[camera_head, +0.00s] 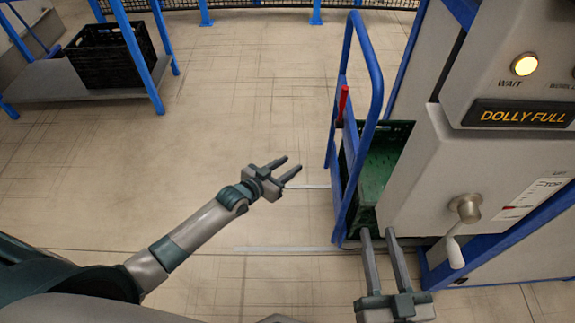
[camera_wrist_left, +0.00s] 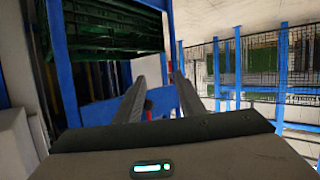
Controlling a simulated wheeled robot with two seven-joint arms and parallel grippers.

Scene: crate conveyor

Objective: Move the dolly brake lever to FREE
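The dolly (camera_head: 375,90) has a tall blue frame and stands right of centre in the head view. A red lever handle (camera_head: 342,103) stands upright at its left side; the lever's lower part and any FREE marking cannot be made out. My left gripper (camera_head: 292,165) is open and empty, left of the dolly and nearer to me than the red handle, apart from it. In the left wrist view a small red part (camera_wrist_left: 168,68) shows between the open fingers, beside blue framework. My right gripper (camera_head: 378,232) is open and empty, below the dolly's near end in the picture.
A green crate (camera_head: 385,158) sits within the dolly. A grey machine at right has a lit WAIT lamp (camera_head: 524,65), a DOLLY FULL sign (camera_head: 520,114) and a hand lever (camera_head: 455,252). A black crate (camera_head: 108,58) rests on a stand at upper left. Floor left of the dolly is clear.

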